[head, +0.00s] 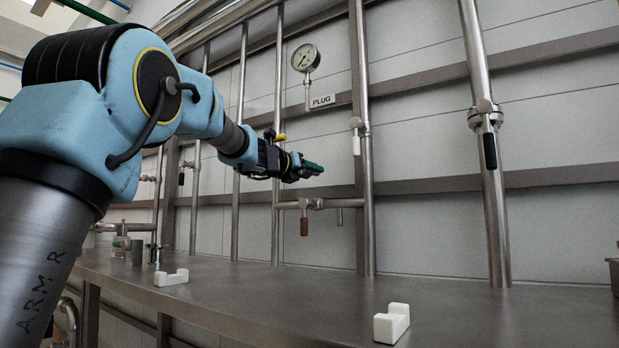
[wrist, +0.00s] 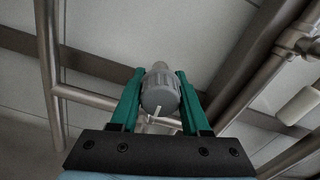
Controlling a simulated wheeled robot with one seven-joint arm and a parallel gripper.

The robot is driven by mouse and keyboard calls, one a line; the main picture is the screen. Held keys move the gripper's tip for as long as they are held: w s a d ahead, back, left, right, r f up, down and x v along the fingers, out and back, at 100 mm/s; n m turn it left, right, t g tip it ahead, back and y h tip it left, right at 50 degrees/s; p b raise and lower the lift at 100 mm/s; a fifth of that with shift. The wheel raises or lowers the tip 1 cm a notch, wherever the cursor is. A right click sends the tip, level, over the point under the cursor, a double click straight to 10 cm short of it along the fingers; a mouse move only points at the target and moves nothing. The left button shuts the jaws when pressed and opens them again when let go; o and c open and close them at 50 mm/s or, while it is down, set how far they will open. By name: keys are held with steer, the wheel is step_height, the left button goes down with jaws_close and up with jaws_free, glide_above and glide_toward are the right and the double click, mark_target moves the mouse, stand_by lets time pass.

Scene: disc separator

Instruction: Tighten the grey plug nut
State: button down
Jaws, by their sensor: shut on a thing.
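In the head view my gripper (head: 312,168) is at the wall pipes, below the PLUG label (head: 322,100). The nut is not distinguishable there behind the fingers. How far the nut is turned cannot be told.
A round gauge (head: 305,58) hangs above the label. A horizontal pipe with a brown-handled valve (head: 304,226) runs just below my gripper. Vertical pipes (head: 362,140) stand close by. The metal bench (head: 300,295) is mostly clear, with white blocks (head: 392,323) on it.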

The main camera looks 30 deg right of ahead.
steer(key=shift+f+m, duration=0.1)
steer(key=shift+m, duration=0.3)
steer(key=shift+c, duration=1.9)
jaws_free()
steer(key=v, duration=1)
steer(key=shift+s+a+b, duration=0.2)
steer(key=shift+a+b, duration=0.1)
steer(key=shift+a, duration=0.05)
